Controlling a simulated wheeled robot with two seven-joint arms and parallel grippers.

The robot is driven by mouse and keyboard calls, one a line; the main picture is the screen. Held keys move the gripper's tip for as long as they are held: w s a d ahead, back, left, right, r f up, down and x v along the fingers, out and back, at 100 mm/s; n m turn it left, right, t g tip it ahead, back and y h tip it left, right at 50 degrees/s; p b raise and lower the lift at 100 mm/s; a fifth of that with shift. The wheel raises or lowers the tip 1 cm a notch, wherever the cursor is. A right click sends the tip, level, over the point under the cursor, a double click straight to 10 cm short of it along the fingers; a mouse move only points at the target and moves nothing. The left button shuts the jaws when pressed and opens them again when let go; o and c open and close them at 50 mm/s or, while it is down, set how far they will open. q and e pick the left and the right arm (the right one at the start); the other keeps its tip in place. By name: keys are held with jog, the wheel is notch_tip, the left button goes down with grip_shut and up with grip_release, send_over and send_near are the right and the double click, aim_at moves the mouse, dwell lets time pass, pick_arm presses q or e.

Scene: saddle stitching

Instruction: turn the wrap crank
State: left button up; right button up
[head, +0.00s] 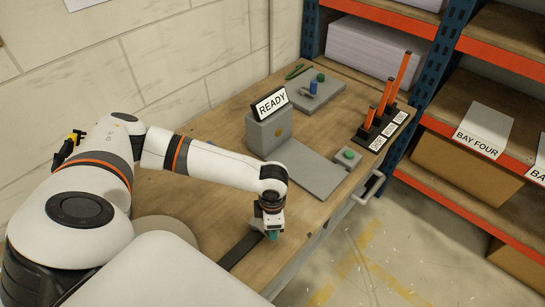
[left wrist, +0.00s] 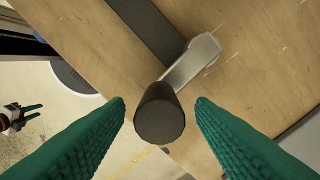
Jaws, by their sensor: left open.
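The wrap crank shows in the left wrist view as a grey metal arm (left wrist: 195,60) with a dark round knob (left wrist: 159,115) at its end. My left gripper (left wrist: 160,108) is open, with one green finger on each side of the knob and a gap to each. In the head view my left gripper (head: 272,233) points down at the table's front edge, by the end of a dark strip (head: 242,250), and hides the crank.
The wooden table (head: 200,208) bears a grey block with a READY sign (head: 270,104), a flat grey plate (head: 310,170), a green button box (head: 348,156) and a rack of orange posts (head: 385,105). Shelving (head: 440,60) stands at the right. Floor beside the table is clear.

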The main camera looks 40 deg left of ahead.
pick_arm(q)
notch_tip(320, 180, up, 11)
jog(key=b, duration=0.1)
jog(key=shift+b, duration=0.3)
jog(key=shift+f, duration=0.1)
dwell(0.3)
